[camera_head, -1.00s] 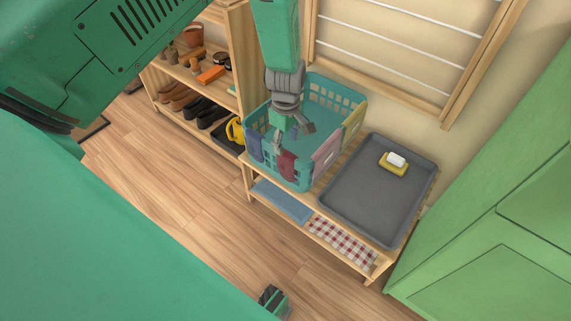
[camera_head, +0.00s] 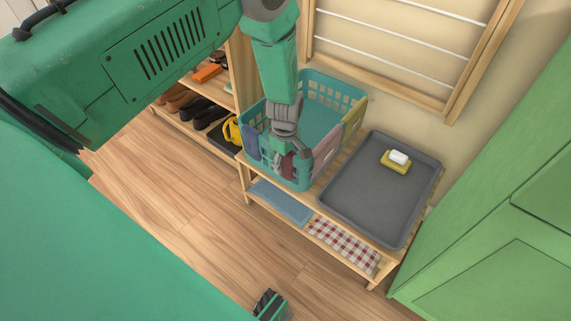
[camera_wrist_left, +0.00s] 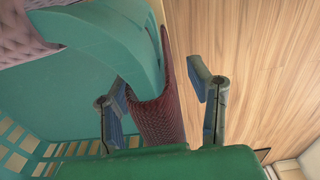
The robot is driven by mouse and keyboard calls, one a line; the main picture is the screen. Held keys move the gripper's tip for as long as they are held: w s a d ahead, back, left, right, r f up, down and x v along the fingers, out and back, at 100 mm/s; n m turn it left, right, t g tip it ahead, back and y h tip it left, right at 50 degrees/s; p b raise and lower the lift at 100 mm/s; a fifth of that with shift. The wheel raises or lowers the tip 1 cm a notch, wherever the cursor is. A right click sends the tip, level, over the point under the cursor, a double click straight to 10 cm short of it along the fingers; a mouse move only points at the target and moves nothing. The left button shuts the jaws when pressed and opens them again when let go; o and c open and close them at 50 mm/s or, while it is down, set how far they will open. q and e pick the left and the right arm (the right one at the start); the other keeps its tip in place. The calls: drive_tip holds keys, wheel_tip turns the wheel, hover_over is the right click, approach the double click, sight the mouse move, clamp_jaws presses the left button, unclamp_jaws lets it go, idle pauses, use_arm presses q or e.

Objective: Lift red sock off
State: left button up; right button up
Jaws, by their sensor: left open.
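The red sock (camera_head: 288,167) hangs over the front rim of the teal laundry basket (camera_head: 328,88). In the left wrist view the sock (camera_wrist_left: 158,112) is dark red and ribbed, draped over the basket's wall (camera_wrist_left: 115,45). My left gripper (camera_head: 287,162) is at that rim, pointing down, and partly covers the sock in the head view. Its two fingers (camera_wrist_left: 158,95) are apart, one on each side of the sock, with a visible gap on the right; contact on the left is unclear. My right gripper (camera_head: 270,304) shows only partly at the bottom edge, too little to tell its jaws.
A blue sock (camera_head: 250,143), a pink cloth (camera_head: 327,150) and a yellow cloth (camera_head: 354,118) also hang on the rim. A grey tray (camera_head: 375,195) with soap (camera_head: 398,158) is to the right. A shoe shelf (camera_head: 238,75) stands left. The floor in front is clear.

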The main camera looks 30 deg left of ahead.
use_arm(q)
drive_tip(key=shift+r, duration=0.1)
drive_tip(key=c, duration=1)
drive_tip(key=shift+c, duration=0.2)
drive_tip(key=shift+r, duration=0.1)
